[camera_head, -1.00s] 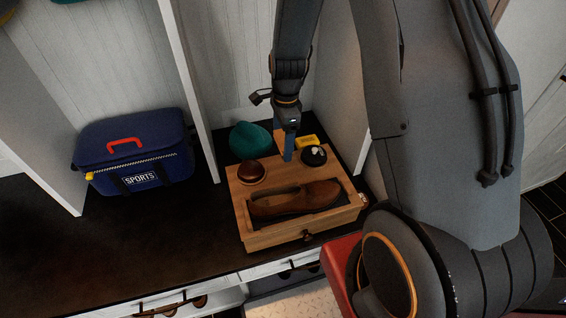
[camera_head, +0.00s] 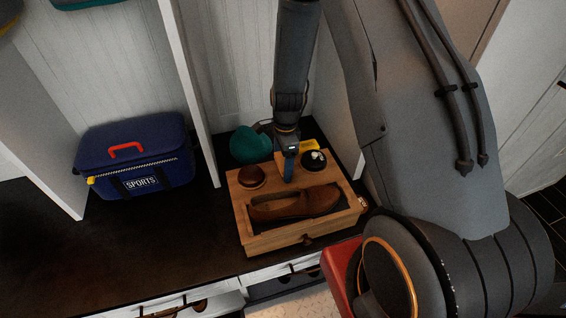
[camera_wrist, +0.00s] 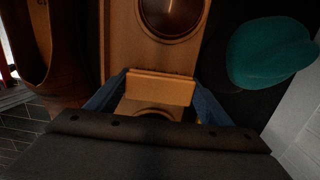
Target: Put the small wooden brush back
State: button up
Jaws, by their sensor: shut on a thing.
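My gripper (camera_head: 289,170) points down over the back part of a wooden shoe-care box (camera_head: 262,241), between the brown round tin and the black round tin. In the wrist view, its two blue fingers (camera_wrist: 155,98) are shut on a small light-wood block, the wooden brush (camera_wrist: 160,86). The brush's bristles are not visible. In the head view the fingers hide the brush. I cannot tell whether it touches the box top.
A brown shoe (camera_head: 295,203) lies in the box's front recess. The brown tin (camera_head: 251,177) is left of my gripper and the black tin (camera_head: 314,160) right. A teal cap (camera_head: 250,144) and a yellow item (camera_head: 307,144) are behind. A blue sports bag (camera_head: 135,160) stands left.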

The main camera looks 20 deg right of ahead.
jog(key=o, duration=1.4)
jog(key=shift+f, duration=0.1)
notch_tip(320, 180, up, 12)
jog(key=b, duration=0.1)
jog(key=s+r+n, duration=0.4)
jog(key=s+n, duration=0.2)
jog(key=s+r+n, duration=0.3)
jog(key=s+n, duration=0.3)
jog(key=s+r+n, duration=0.4)
jog(key=s+n, duration=0.2)
jog(key=s, duration=0.1)
jog(key=shift+r+h, duration=0.3)
